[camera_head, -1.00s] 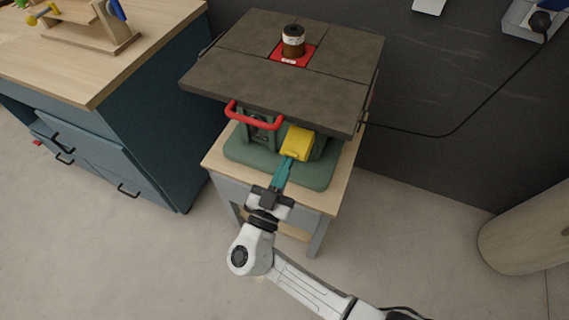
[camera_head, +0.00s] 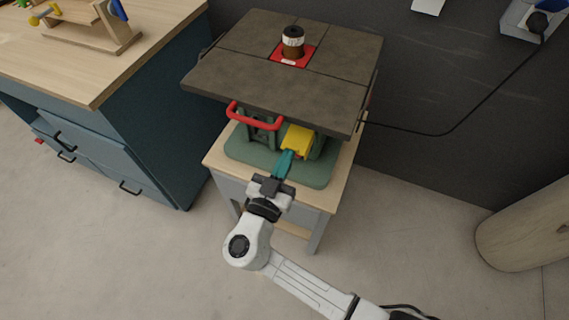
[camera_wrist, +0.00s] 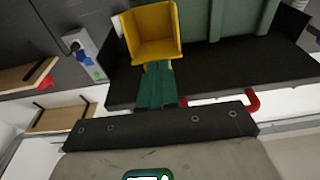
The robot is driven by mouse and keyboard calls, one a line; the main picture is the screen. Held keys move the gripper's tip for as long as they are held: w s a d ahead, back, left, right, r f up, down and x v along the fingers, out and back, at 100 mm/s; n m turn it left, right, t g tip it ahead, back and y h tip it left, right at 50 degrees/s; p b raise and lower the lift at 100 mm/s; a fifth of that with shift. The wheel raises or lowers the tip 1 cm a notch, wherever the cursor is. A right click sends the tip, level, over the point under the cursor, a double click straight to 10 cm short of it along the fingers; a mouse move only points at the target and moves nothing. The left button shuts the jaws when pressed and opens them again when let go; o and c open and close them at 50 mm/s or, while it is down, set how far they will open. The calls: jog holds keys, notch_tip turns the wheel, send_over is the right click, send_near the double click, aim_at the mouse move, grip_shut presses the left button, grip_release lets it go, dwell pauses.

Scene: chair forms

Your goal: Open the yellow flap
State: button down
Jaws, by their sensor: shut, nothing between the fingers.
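The yellow flap (camera_head: 298,140) is a boxy piece on the front of the green machine (camera_head: 238,148), below its dark tabletop. In the wrist view the yellow flap (camera_wrist: 152,32) shows a hollow, box-like side facing the camera. My gripper (camera_head: 287,156) has teal fingers, shut with nothing between them. The fingertips are at the flap's lower edge in the head view. In the wrist view my gripper (camera_wrist: 158,68) ends right at the flap's near edge; I cannot tell whether it touches. The fingers hide part of that edge.
A red handle (camera_head: 254,117) sticks out left of the flap. The dark tabletop (camera_head: 330,90) overhangs above and carries a brown spool-like piece (camera_head: 292,42). A blue cabinet (camera_head: 150,135) stands left. The floor in front is free.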

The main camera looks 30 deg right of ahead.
aim_at(289, 145)
jog(key=shift+w+d+r+g+y+p, duration=0.2)
jog(key=shift+d+r+g+y+p, duration=0.1)
jog(key=shift+r+g+y+p, duration=0.25)
jog(key=shift+w+d+r+g+y+p, duration=0.2)
jog(key=shift+d+r+g+y+p, duration=0.15)
jog(key=shift+r+y, duration=0.35)
jog(key=shift+w+d+r+g+y+p, duration=0.25)
jog(key=shift+r+g+y+p, duration=0.25)
jog(key=shift+r, duration=0.2)
jog(key=shift+a, duration=0.1)
